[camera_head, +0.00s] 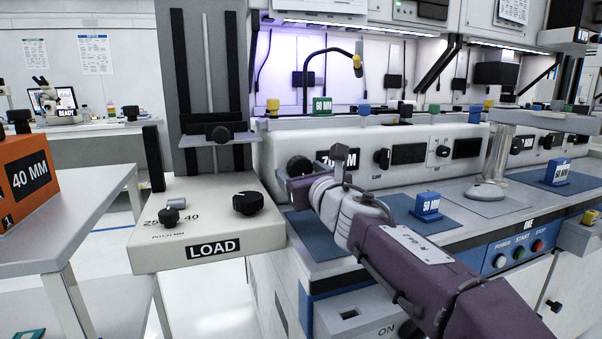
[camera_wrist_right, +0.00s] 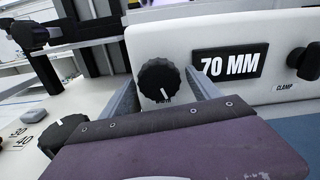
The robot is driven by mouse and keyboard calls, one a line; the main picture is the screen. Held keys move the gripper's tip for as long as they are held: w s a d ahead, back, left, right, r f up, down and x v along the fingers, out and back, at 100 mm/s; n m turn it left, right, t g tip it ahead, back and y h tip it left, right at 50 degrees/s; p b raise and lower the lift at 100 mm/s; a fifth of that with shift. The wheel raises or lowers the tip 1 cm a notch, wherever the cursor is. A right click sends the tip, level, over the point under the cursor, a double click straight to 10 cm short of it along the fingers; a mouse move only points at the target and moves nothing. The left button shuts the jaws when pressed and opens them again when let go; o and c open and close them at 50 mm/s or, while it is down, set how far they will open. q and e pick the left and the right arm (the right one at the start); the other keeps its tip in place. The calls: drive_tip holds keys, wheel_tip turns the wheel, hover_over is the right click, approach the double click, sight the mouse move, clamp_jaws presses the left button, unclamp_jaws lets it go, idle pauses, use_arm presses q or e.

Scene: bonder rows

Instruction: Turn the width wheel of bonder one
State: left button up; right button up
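The width wheel is a ribbed black knob (camera_wrist_right: 159,80) with a white pointer line on the white machine front, left of a 70 MM display (camera_wrist_right: 229,64). In the head view the wheel (camera_head: 299,166) sits at the left end of the bonder's front. My right gripper (camera_wrist_right: 161,78) is open, with one finger on each side of the wheel in the wrist view. Whether the fingers touch it I cannot tell. In the head view my right gripper (camera_head: 303,188) is at the wheel, and my arm partly hides the display. My left gripper is not in view.
A blue 50 MM block (camera_head: 428,206) is right of my arm. A clamp knob (camera_wrist_right: 305,62) is right of the display. An orange 40 MM box (camera_head: 25,180) stands far left.

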drive_tip(key=v, duration=0.9)
